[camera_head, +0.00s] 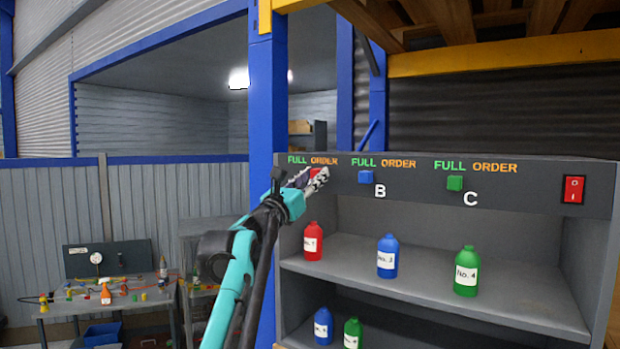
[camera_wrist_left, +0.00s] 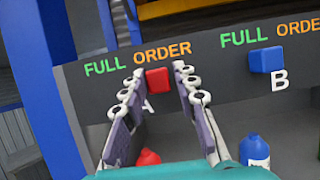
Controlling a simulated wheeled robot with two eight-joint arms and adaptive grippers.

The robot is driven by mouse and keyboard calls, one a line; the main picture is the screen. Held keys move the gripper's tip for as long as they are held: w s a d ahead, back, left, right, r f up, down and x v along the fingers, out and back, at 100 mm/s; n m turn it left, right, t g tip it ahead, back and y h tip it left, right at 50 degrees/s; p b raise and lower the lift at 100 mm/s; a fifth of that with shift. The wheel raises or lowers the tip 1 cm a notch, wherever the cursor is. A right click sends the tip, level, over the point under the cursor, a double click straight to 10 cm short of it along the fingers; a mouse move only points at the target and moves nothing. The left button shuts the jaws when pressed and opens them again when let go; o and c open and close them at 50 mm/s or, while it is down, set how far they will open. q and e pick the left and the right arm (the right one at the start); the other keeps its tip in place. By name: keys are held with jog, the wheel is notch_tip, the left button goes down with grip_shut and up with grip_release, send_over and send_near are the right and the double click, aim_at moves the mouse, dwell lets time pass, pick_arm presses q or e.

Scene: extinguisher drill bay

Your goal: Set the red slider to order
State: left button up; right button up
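The red slider (camera_head: 316,173) is a small red block on the grey front panel (camera_head: 540,180) of the shelf. In the left wrist view the red slider (camera_wrist_left: 157,79) sits below the word ORDER, to the right of FULL. The letter A below it is partly hidden by a finger. My left gripper (camera_head: 316,179) is up at the panel and covers part of the slider in the head view. In the left wrist view its fingers (camera_wrist_left: 157,72) are apart, one on each side of the slider, with a gap visible. My right gripper is not in view.
A blue slider (camera_head: 366,177), marked B, and a green slider (camera_head: 455,183), marked C, sit below their FULL labels. A red rocker switch (camera_head: 573,190) is at the panel's right. Red (camera_head: 313,241), blue (camera_head: 387,257) and green (camera_head: 466,272) bottles stand on the shelf below.

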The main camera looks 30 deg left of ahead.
pick_arm(q)
jog(key=shift+o, duration=0.4)
jog(key=shift+d, duration=0.2)
jog(key=shift+s+a+f, duration=0.1)
jog(key=shift+s+a, duration=0.1)
jog(key=shift+s, duration=0.05)
jog(key=v, duration=1.1)
jog(key=shift+s+d, duration=0.2)
jog(key=shift+s, duration=0.05)
